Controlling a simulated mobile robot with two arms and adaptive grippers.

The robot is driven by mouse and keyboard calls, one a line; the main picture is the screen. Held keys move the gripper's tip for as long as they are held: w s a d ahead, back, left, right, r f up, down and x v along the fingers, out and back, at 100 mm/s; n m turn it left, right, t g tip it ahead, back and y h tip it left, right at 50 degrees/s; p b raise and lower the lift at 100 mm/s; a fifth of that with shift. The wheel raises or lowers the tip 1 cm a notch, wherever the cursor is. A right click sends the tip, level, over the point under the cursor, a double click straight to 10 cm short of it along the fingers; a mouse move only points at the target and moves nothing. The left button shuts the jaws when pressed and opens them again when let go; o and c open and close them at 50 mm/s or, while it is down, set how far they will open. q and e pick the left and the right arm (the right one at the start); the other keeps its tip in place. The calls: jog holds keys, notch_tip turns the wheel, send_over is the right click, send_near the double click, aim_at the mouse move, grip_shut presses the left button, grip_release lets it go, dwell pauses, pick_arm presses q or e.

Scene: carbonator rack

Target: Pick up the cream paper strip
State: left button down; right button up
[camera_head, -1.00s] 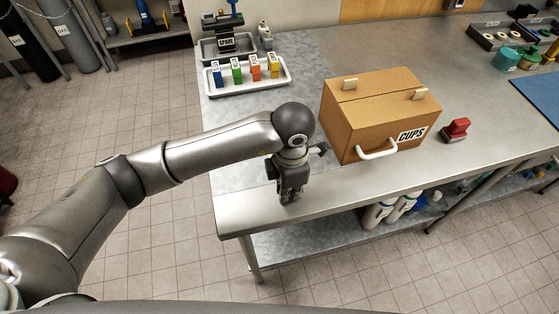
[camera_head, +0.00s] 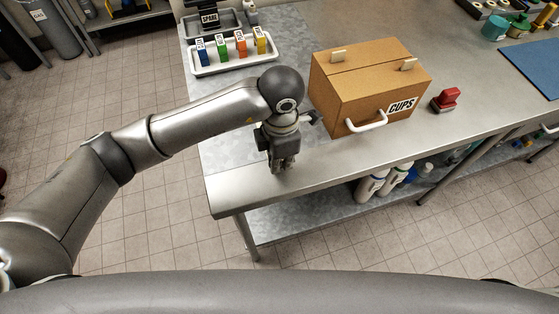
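I cannot make out a loose cream paper strip in the head view. Two small cream pieces show on top of the cardboard CUPS box, one at the left (camera_head: 338,55) and one at the right (camera_head: 408,64). My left gripper (camera_head: 283,165) points down over the steel table near its front edge, left of the box. Its fingers look close together, but they are too small and dark to tell open from shut. I see nothing clearly held in it. My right gripper is not in view.
The CUPS box (camera_head: 345,90) with a white handle stands on the steel table (camera_head: 470,60). A red stamp-like object (camera_head: 446,98) is right of it. A white tray (camera_head: 232,65) holds several coloured upright pieces. A blue mat (camera_head: 535,68) lies at the right.

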pick_arm(q)
jog(key=s+d+r+b, duration=0.1)
jog(key=s+r+b, duration=0.2)
jog(key=s+r, duration=0.8)
jog(key=s, duration=0.3)
jog(key=shift+d+b, duration=0.25)
jog(key=shift+b, duration=0.05)
